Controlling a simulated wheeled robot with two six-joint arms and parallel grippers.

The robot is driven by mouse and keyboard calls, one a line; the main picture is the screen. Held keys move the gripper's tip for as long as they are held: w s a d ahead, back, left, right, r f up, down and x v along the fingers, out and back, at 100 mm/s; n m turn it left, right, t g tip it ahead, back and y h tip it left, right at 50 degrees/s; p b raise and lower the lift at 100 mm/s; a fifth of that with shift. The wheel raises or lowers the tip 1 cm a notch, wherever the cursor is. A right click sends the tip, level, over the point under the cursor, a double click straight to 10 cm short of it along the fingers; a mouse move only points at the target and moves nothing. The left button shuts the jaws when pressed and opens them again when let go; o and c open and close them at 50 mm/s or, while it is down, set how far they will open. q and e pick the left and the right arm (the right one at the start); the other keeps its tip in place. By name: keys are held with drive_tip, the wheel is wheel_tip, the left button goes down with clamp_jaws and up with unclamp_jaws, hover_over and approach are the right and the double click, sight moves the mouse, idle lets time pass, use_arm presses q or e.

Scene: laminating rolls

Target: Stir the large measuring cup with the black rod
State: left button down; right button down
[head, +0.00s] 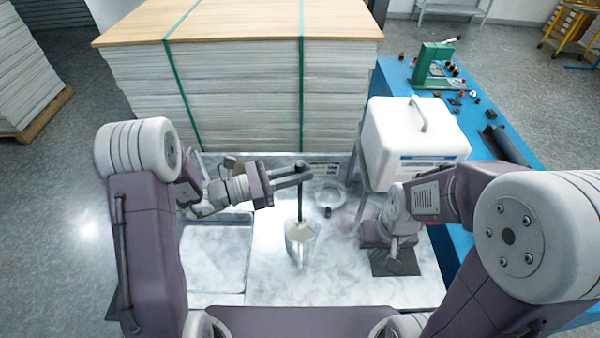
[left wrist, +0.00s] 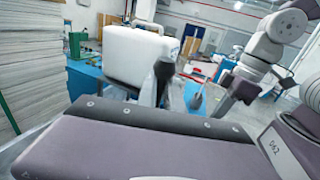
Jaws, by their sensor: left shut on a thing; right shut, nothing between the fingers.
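The black rod (head: 300,205) stands nearly upright, its lower end inside the measuring cup (head: 300,240). The cup is pale and clear-looking and sits on the marbled worktop; its contents are hard to make out. My left gripper (head: 298,176) is shut on the upper part of the rod, above the cup. In the left wrist view, a dark rod end (left wrist: 163,72) shows beyond the gripper body; the cup cannot be made out clearly there. My right gripper (head: 400,264) is shut and empty, low over a dark patch to the right of the cup.
A white machine with a handle (head: 415,145) stands behind my right gripper. A clear round dish (head: 331,192) and a small black piece (head: 327,212) lie behind the cup. A strapped sheet stack (head: 235,90) blocks the back. A tray (head: 213,262) lies left; the front worktop is clear.

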sight(299, 162)
use_arm(q)
wheel_tip(299, 162, up, 4)
drive_tip(key=p, duration=0.3)
drive_tip(key=shift+r, duration=0.1)
idle(0.9)
